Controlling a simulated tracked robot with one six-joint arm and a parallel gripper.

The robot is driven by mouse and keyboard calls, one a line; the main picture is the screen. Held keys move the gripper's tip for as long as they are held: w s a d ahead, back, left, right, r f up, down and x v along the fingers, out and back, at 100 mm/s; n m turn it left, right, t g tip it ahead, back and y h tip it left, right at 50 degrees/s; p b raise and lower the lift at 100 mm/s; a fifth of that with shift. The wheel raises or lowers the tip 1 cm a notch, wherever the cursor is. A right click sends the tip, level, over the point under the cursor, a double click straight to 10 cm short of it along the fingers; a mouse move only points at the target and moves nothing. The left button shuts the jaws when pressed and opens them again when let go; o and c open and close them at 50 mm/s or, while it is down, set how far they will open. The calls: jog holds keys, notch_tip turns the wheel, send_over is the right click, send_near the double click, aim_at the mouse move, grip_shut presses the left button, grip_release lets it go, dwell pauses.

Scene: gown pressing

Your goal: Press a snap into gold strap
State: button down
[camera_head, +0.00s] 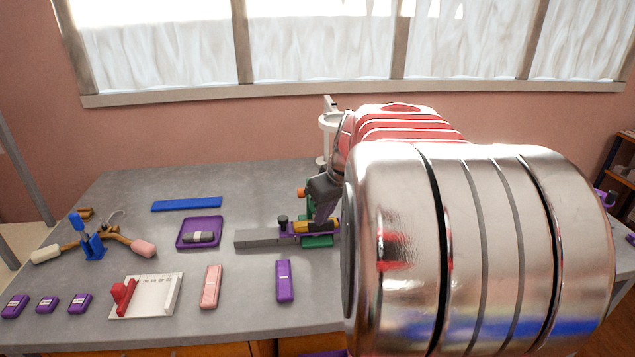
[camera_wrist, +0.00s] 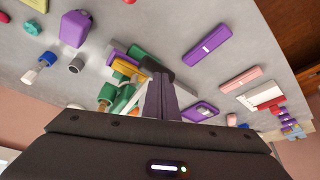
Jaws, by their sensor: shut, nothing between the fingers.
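The gold strap (camera_head: 318,226) lies at the green and purple press fixture (camera_head: 317,241) near the table's middle, partly hidden by my arm. In the wrist view the strap (camera_wrist: 124,69) is a short yellow piece beside the green and purple parts (camera_wrist: 142,55). My gripper (camera_head: 320,218) is over the fixture, pointing down. In the wrist view its dark fingers (camera_wrist: 157,72) are together and empty, close beside the strap; I cannot tell whether they touch anything. No snap can be made out.
A grey bar (camera_head: 258,238) extends left from the fixture. A purple tray (camera_head: 183,243) holds a dark cylinder. Purple and pink cases (camera_head: 211,287), a white rack (camera_head: 155,297) with a red piece, and a blue stand (camera_head: 92,246) occupy the left and front. My arm hides the table's right side.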

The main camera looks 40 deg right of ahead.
jog(key=shift+w+f, duration=0.1)
jog(key=shift+f, duration=0.35)
dwell(0.6)
jog(key=shift+r, duration=0.25)
dwell(0.5)
jog(key=shift+r, duration=0.5)
jog(key=shift+r, duration=0.1)
jog(key=shift+r, duration=1.3)
